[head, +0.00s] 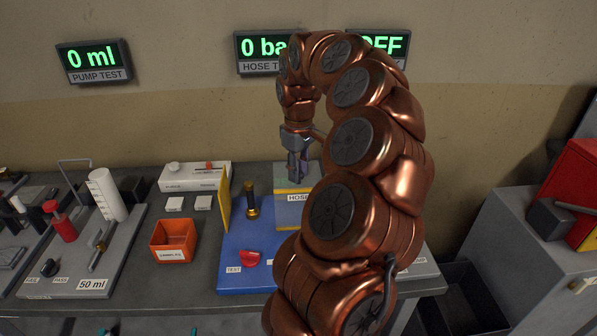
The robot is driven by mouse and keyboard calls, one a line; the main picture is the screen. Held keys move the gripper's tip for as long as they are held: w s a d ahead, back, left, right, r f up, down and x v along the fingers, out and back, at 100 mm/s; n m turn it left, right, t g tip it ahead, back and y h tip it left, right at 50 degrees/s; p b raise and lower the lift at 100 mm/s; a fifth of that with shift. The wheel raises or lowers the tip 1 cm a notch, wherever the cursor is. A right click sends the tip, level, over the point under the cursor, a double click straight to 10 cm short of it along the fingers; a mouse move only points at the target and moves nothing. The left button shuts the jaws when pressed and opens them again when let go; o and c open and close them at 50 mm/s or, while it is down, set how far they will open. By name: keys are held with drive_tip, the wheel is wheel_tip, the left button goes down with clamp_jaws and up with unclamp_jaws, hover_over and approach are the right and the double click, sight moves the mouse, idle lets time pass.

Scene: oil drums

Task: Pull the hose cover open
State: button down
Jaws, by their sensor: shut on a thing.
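The hose cover (291,214), a grey box-like part with a yellow band and a "HOSE" label, stands on the blue hose test base (246,277). My gripper (296,180) points down at the upper front of this cover, with its fingers shut on it. The exact grip point is too small to make out. My copper arm hides the cover's right side and much of the base. A yellow panel (224,202) stands upright on the base's left side. A red part (250,258) lies in front.
An orange bin (173,241) and a grey pump test stand (75,262) with a white cylinder are to the left. A white box (195,176) lies behind. Wall displays read 0 ml (94,60), 0 bar, partly hidden (259,46), and OFF (385,43). A red cabinet (572,190) is at right.

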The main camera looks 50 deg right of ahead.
drive_tip(key=c, duration=0.9)
unclamp_jaws()
drive_tip(key=shift+r, duration=6.05)
drive_tip(key=shift+a, duration=0.15)
